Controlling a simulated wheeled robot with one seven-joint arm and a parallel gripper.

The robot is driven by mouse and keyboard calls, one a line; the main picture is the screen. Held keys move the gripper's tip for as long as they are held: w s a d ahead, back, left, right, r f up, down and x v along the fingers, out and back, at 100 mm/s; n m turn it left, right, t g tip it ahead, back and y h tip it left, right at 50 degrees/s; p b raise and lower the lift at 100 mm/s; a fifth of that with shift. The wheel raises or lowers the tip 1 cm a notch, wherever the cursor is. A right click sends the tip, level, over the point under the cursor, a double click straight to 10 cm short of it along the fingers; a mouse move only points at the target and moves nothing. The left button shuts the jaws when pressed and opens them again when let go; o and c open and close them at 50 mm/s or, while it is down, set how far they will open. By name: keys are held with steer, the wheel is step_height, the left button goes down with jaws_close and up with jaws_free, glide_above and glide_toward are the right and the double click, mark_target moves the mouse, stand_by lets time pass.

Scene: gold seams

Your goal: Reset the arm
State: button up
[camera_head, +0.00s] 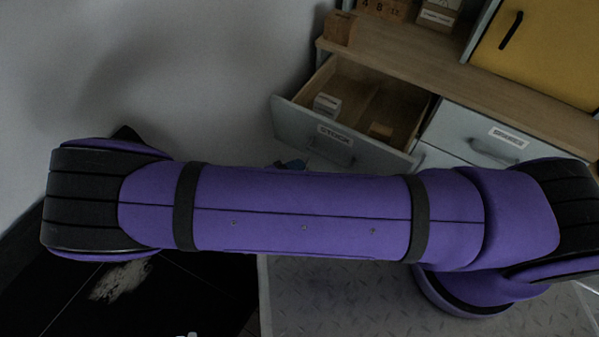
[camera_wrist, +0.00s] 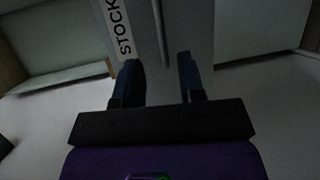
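My purple arm (camera_head: 300,212) stretches across the head view and hides much of what is behind it. My gripper (camera_wrist: 160,75) shows in the wrist view with its two dark blue fingers spread apart and nothing seen between the tips. A blue bit of it peeks over the arm in the head view (camera_head: 291,164). The gripper is close to the front of a pulled-out grey drawer (camera_head: 300,112) labelled STOCK. The drawer's dark handle (camera_wrist: 160,35) lies just beyond the fingertips; I cannot tell whether they touch it.
The open drawer holds a small pale box (camera_head: 327,104) and a brown block (camera_head: 381,131). Another labelled drawer (camera_head: 468,135) is shut. Wooden blocks (camera_head: 340,28) stand on the wooden top (camera_head: 400,58). A yellow cabinet door (camera_head: 550,55) is at the upper right. A bare wall (camera_head: 150,70) is at left.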

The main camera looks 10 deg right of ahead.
stand_by(0.4)
steer(key=w+d+r+m+g+y, duration=0.2)
steer(key=d+r+g+y, duration=0.15)
steer(key=r, duration=0.75)
steer(key=w+d+r+m+g+y, duration=0.1)
steer(key=d+r+m+g+y, duration=0.2)
steer(key=r, duration=0.8)
steer(key=w+d+r+g+y, duration=0.25)
steer(key=d+r, duration=0.25)
steer(key=r, duration=0.7)
steer(key=s+d+r+m+t+y, duration=0.1)
steer(key=s+d+r+t+y, duration=0.4)
steer(key=s+d+r, duration=0.9)
step_height(320, 180, up, 4)
steer(key=shift+s+d+r+m+t, duration=0.1)
steer(key=shift+s+d+m+t, duration=0.15)
steer(key=shift+s+t, duration=0.8)
